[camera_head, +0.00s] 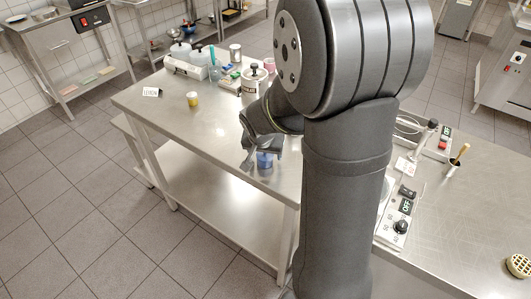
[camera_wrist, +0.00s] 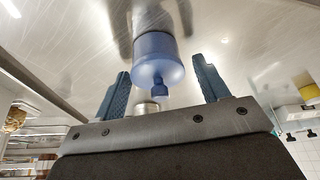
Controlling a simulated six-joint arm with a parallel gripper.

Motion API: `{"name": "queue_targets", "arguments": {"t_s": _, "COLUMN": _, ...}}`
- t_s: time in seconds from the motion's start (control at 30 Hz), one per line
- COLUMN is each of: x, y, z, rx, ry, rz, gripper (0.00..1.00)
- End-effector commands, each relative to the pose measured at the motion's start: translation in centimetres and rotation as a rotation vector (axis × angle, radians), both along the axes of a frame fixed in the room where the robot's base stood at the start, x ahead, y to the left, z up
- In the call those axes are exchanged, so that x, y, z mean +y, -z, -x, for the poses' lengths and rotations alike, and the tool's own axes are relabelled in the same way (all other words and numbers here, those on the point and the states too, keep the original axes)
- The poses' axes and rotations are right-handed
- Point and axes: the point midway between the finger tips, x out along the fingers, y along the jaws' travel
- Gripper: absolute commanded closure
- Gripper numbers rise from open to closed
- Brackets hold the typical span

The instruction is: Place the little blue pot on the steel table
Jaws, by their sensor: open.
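The little blue pot (camera_head: 265,161) is near the front edge of the steel table (camera_head: 165,125). In the wrist view, the translucent blue pot (camera_wrist: 157,57) with its small knob appears to stand on the shiny steel top, its base meeting its reflection. My gripper (camera_head: 262,151) is low over the table at the pot. In the wrist view, my gripper (camera_wrist: 160,68) is open, with one finger on each side of the pot. Gaps show between the pot and both fingers. The head view partly hides the pot behind my gripper.
The front left of the top is clear. Another counter (camera_head: 465,215) stands at right.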

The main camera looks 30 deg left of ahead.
Motion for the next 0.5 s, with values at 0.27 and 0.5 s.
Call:
{"name": "queue_targets", "arguments": {"t_s": 0.27, "x": -0.5, "y": -3.8, "z": 1.4, "rx": -0.003, "ry": 0.000, "rz": -0.004, "gripper": 0.32}}
{"name": "queue_targets", "arguments": {"t_s": 0.5, "x": -1.1, "y": -7.9, "z": 3.0, "rx": -0.003, "ry": -0.001, "rz": -0.004, "gripper": 0.32}}
